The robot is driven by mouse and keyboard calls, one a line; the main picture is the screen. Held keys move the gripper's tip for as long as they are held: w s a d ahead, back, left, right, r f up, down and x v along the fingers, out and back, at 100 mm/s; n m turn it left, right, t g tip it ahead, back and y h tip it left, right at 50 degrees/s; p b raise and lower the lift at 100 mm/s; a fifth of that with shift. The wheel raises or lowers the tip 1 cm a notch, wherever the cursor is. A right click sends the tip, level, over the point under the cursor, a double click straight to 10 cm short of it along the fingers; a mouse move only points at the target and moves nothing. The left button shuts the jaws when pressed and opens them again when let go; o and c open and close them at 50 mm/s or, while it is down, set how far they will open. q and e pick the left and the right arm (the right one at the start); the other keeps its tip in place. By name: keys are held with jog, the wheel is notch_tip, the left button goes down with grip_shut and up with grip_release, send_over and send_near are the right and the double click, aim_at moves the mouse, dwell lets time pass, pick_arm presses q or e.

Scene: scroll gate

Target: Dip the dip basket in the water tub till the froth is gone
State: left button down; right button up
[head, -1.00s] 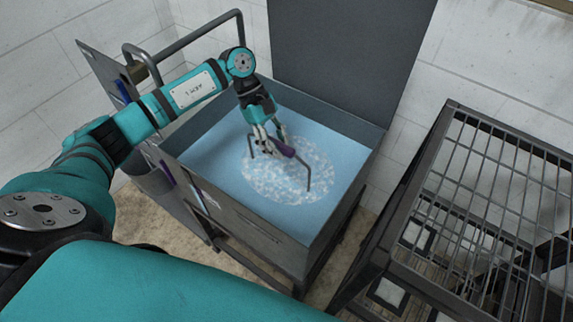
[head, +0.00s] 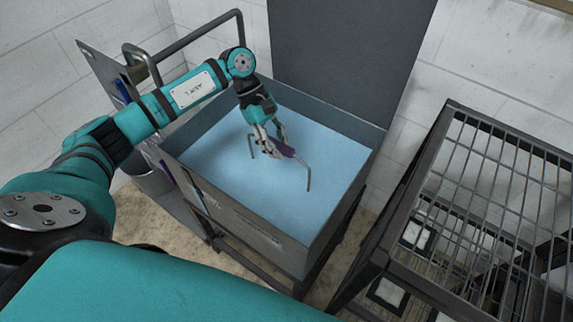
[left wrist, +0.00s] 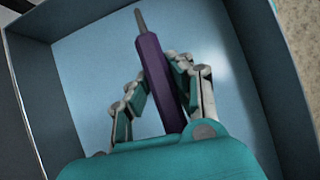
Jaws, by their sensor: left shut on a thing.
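The grey water tub (head: 255,232) stands ahead of me, filled with light blue water (head: 240,190). No froth shows on the water. My left gripper (head: 270,150) is over the tub, shut on the purple handle of the dip basket (head: 308,170). The handle's grey bars go down to the water, and the basket's body is hidden below the surface. In the left wrist view, the purple handle of the dip basket (left wrist: 160,85) lies between the fingers of my left gripper (left wrist: 157,88). My right gripper is not in view.
A dark metal rack (head: 450,165) with wire shelves stands to the right of the tub. A tall grey panel (head: 340,50) rises behind the tub. A bent pipe (head: 190,40) stands at the back left, with a side panel by it.

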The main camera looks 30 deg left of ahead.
pick_arm(q)
jog(key=shift+r, duration=0.15)
notch_tip(320, 180, up, 22)
jog(key=p, duration=0.9)
jog(key=shift+p, duration=0.3)
dwell(0.6)
jog(key=shift+r, duration=0.1)
dwell(1.3)
notch_tip(320, 180, up, 12)
jog(key=p, duration=0.6)
dwell(0.4)
